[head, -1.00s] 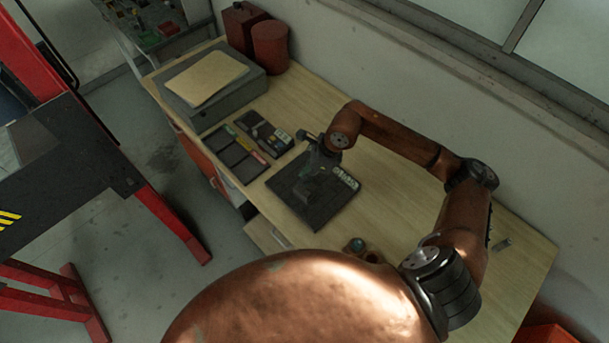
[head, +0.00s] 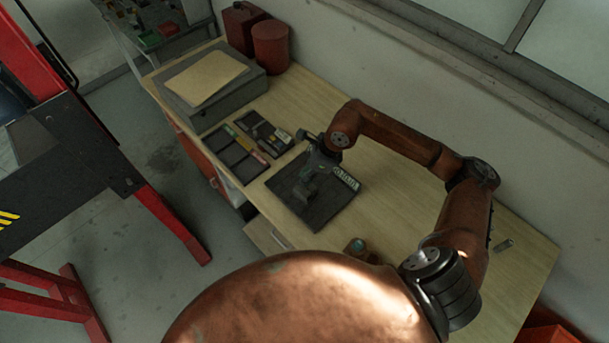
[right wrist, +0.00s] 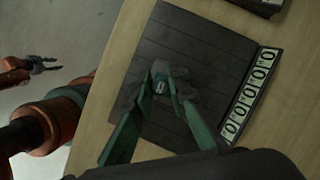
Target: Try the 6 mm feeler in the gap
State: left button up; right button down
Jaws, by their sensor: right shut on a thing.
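My right gripper (head: 308,186) is over a dark slatted board (head: 325,211) on the bench. In the right wrist view its green fingers come together at their tips (right wrist: 161,86), shut on a small grey piece (right wrist: 160,76). The piece is mostly hidden by the fingers, and its size marking cannot be read. Whether it touches the board (right wrist: 200,43) I cannot tell. A strip of number plates (right wrist: 248,100) runs along the board's edge. No gap can be made out. My left gripper (right wrist: 45,65) shows small at the left of the right wrist view, open and empty, away from the board.
A dark compartment tray (head: 237,157) with coloured labels and a black case (head: 263,133) lie beside the board. A grey box (head: 212,97) with a folder, and a red canister (head: 271,48), stand farther back. The bench right of the board is mostly clear.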

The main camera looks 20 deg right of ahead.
pick_arm(q)
jog(key=shift+s+f+b, duration=0.2)
jog(key=shift+f+b, duration=2)
dwell(5.8)
